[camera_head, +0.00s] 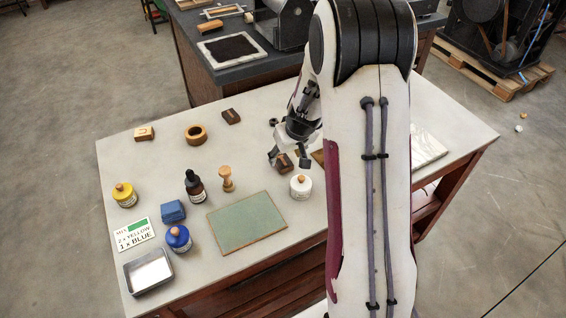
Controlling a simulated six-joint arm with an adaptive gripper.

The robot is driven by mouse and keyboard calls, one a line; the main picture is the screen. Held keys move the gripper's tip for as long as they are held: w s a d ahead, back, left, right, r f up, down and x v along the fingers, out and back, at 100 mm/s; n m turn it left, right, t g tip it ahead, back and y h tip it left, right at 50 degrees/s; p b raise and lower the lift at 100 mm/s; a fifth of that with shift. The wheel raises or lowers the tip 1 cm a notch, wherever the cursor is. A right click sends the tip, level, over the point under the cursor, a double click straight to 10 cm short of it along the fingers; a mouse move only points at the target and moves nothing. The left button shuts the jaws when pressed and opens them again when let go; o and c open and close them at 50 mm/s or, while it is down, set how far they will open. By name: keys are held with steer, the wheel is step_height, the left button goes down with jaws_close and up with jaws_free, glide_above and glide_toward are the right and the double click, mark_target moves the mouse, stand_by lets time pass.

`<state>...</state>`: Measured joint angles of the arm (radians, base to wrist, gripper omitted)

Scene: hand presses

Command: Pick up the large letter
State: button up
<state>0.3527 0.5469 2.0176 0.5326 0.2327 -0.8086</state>
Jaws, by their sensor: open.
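Several small wooden blocks, which look like letter blocks, are on the pale table (160,262). One brown block (285,165) lies below my gripper (288,158), which is open with a dark fingertip on either side of it. I cannot tell whether the fingers touch it. A light wooden block (145,133) with a dark mark on its face is at the back left. A dark brown block (231,116) is at the back middle. The letters are too small to read, so I cannot tell which is the large one.
My arm hides the table's right-middle.

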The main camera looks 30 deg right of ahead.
mark_target(283, 161)
steer(key=shift+x, duration=1.6)
steer(key=shift+a, duration=0.1)
steer(key=c, duration=1.1)
